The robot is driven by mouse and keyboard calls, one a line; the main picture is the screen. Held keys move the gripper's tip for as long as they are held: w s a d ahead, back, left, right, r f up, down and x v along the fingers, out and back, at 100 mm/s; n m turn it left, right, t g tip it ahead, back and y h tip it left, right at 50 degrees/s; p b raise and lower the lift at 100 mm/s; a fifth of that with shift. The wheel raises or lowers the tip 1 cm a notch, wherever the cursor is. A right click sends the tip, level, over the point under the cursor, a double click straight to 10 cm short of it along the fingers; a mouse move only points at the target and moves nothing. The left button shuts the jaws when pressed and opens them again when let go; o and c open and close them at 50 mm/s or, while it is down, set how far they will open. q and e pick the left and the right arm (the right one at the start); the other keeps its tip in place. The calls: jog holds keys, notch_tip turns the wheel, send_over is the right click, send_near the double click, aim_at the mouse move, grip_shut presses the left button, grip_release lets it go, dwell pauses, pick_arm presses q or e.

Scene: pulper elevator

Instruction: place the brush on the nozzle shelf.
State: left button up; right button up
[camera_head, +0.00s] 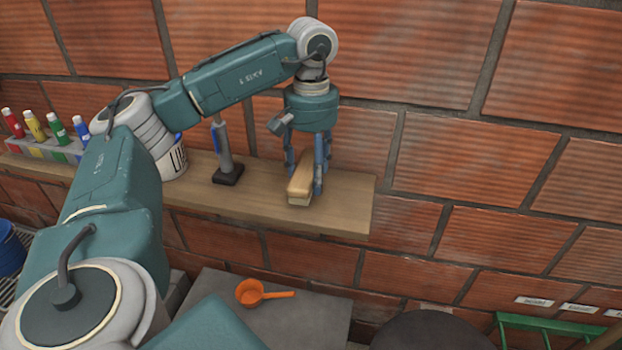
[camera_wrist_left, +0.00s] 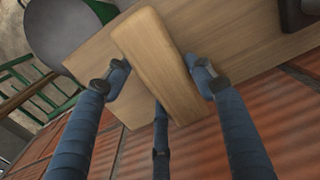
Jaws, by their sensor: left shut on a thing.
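The brush (camera_head: 301,183), a long pale wooden block with light bristles beneath, is at the right end of the wooden shelf (camera_head: 345,205) on the brick wall. My left gripper (camera_head: 307,172) points down and is shut on the brush. In the left wrist view the brush (camera_wrist_left: 155,58) lies between the blue fingers (camera_wrist_left: 160,78), with the shelf board (camera_wrist_left: 240,35) behind it. I cannot tell whether the bristles touch the shelf. My right gripper is not in view.
An upright grey tool on a black base (camera_head: 228,172) stands on the shelf left of the brush. A white container (camera_head: 172,158) and a rack of coloured bottles (camera_head: 50,148) are further left. Below are an orange scoop (camera_head: 252,292) on a grey surface and a green frame (camera_head: 540,322).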

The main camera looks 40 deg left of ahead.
pick_arm(q)
notch_tip(320, 180, down, 3)
jog(key=shift+w+a+r, duration=0.1)
jog(key=shift+w+r, duration=0.05)
jog(key=o, duration=1.2)
